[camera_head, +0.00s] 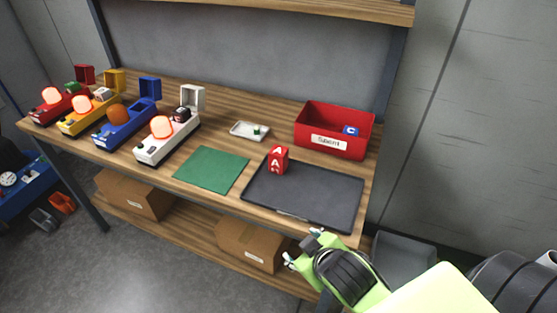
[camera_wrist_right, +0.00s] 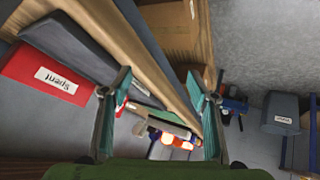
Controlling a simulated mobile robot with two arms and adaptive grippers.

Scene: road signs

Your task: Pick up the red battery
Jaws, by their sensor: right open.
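The red battery (camera_head: 278,160) is a red block with white "A" letters. It stands upright on the left back part of the dark tray (camera_head: 330,203) on the workbench. My right gripper (camera_head: 303,248) is open and empty, in front of the bench's front edge, below and to the right of the battery and apart from it. In the right wrist view its two fingers (camera_wrist_right: 160,92) are spread; a small patch of red shows by the left finger, but I cannot tell whether it is the battery. My left gripper is not in view.
A red bin (camera_head: 312,143) with a blue block (camera_head: 350,130) stands behind the tray. Several devices with glowing lamps (camera_head: 161,127) fill the left. Cardboard boxes (camera_head: 250,243) sit on the lower shelf.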

